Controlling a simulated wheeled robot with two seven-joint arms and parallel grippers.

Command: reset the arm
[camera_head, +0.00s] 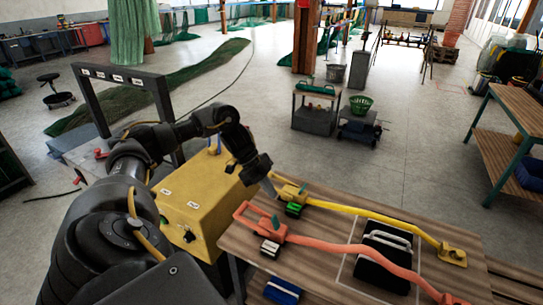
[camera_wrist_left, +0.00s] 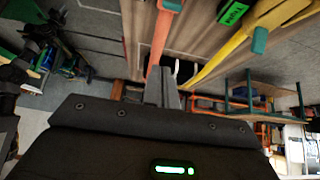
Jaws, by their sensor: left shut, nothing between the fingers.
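My left arm (camera_head: 128,165) comes in from the left in the head view and bends over the yellow box. My left gripper (camera_head: 271,189) points down near the left back edge of the wooden table (camera_head: 330,227). It is shut and empty. In the wrist view its closed fingers (camera_wrist_left: 162,87) show at the middle, with the table's orange and yellow pieces beyond. Whether the fingertips touch anything is hard to tell. My right gripper is in neither view.
A yellow box (camera_head: 197,195) stands under my left forearm, beside a dark upright frame (camera_head: 163,112). A cart (camera_head: 316,108) stands farther back. Open floor lies behind the table.

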